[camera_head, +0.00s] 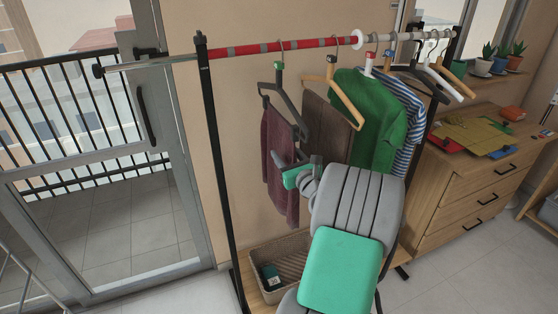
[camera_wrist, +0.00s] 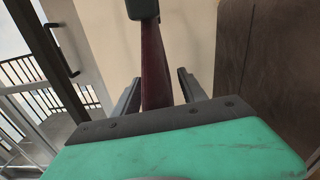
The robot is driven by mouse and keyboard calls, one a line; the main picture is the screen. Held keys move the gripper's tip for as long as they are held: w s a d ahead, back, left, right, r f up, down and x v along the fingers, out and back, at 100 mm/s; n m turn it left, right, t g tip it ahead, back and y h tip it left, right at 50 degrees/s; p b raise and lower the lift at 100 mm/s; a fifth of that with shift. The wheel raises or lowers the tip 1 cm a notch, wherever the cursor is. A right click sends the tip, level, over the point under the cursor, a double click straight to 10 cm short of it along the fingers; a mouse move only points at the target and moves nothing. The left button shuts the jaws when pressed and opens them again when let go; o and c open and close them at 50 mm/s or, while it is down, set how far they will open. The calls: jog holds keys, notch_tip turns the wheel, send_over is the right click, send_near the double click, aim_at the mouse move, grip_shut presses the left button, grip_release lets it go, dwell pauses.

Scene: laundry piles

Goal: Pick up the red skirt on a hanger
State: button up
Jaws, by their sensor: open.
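The red skirt (camera_head: 279,150), dark maroon, hangs from a dark hanger (camera_head: 279,95) with a green mark at its neck, at the left of the garments on the rail. My gripper (camera_head: 284,161) is open in front of the skirt's right part, below the hanger. In the wrist view, the skirt (camera_wrist: 155,60) shows as a narrow upright strip between the two open fingers (camera_wrist: 158,88). A dark piece of the hanger (camera_wrist: 142,8) shows at the top. I cannot tell how deep the skirt lies between the fingers. My arm hides part of its right side.
A brown garment (camera_head: 328,123) on a wooden hanger hangs close right; it also fills the right of the wrist view (camera_wrist: 272,65). A green shirt (camera_head: 372,115) and striped shirt (camera_head: 411,112) follow. A basket (camera_head: 262,258) stands below. A glass door (camera_head: 110,200) is left.

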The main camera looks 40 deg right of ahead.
grip_shut()
dwell(0.5)
jog(key=shift+r, duration=0.1)
dwell(0.8)
